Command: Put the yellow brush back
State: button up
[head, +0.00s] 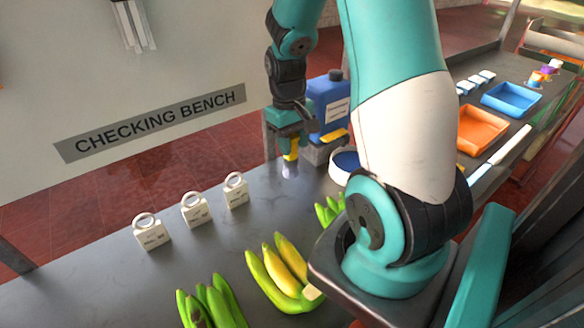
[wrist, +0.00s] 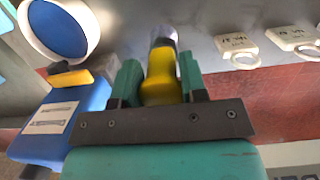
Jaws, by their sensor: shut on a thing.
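My gripper (head: 290,142) is shut on the yellow brush (head: 290,158), which points down above the dark bench (head: 262,225). In the wrist view the brush's yellow handle (wrist: 160,78) sits between the two green fingers of my gripper (wrist: 160,85), with its pale grey tip pointing away. In the head view the tip is close to the bench top; I cannot tell whether it touches. A grey block (head: 318,152) with a yellow piece (head: 335,136) on it stands just right of my gripper. It also shows in the wrist view (wrist: 102,68).
A blue labelled bottle (head: 333,92) stands behind the block. A white round dish with a blue inside (head: 345,163) is beside it, partly behind my arm. Trays (head: 482,128) are farther right.

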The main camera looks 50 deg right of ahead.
aim_at(293, 165)
notch_tip(293, 165, down, 8)
jog(key=shift+f, duration=0.1)
jog(key=shift+f, duration=0.1)
dwell(0.3)
jog(key=o, duration=1)
